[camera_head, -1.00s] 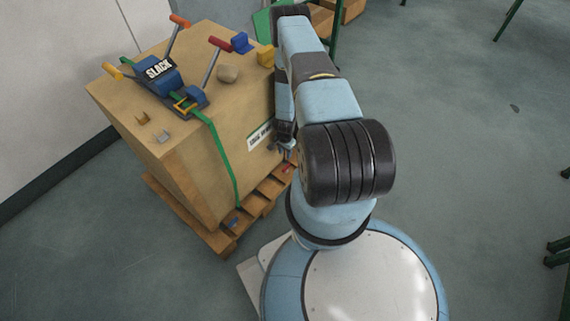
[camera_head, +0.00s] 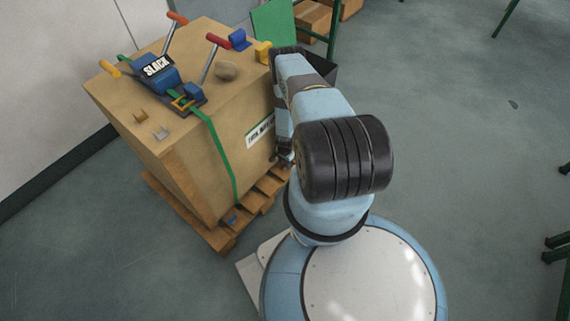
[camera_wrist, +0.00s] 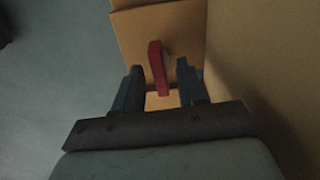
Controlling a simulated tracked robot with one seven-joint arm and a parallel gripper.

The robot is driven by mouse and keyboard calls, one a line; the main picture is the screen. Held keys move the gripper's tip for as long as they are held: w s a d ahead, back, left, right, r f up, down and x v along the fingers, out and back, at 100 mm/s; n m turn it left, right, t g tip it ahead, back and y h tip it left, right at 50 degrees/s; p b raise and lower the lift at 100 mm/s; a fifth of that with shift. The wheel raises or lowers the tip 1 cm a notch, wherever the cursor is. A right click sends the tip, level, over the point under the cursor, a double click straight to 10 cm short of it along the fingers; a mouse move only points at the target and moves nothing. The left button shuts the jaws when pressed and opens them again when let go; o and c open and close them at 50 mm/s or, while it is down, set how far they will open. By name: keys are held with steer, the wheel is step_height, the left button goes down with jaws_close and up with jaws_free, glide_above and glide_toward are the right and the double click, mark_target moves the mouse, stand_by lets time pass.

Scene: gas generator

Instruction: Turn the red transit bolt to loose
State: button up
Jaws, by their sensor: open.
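The red transit bolt (camera_wrist: 157,66) shows in the wrist view as a red bar handle against the tan wood of the pallet (camera_wrist: 185,30). My gripper (camera_wrist: 160,72) is open, with one dark finger on each side of the red handle. I cannot tell whether either finger touches it. In the head view my gripper (camera_head: 286,158) is low beside the crate's right face, mostly hidden by my arm, and the red bolt is hidden there.
A large tan crate (camera_head: 190,165) stands on a wooden pallet (camera_head: 222,237). On its top are a blue ratchet marked SLACK (camera_head: 158,68), a green strap (camera_head: 222,150) and red and orange-handled levers. A dark bin (camera_head: 322,68) stands behind my arm.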

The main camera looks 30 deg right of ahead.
steer(key=shift+f, duration=0.4)
jaws_close()
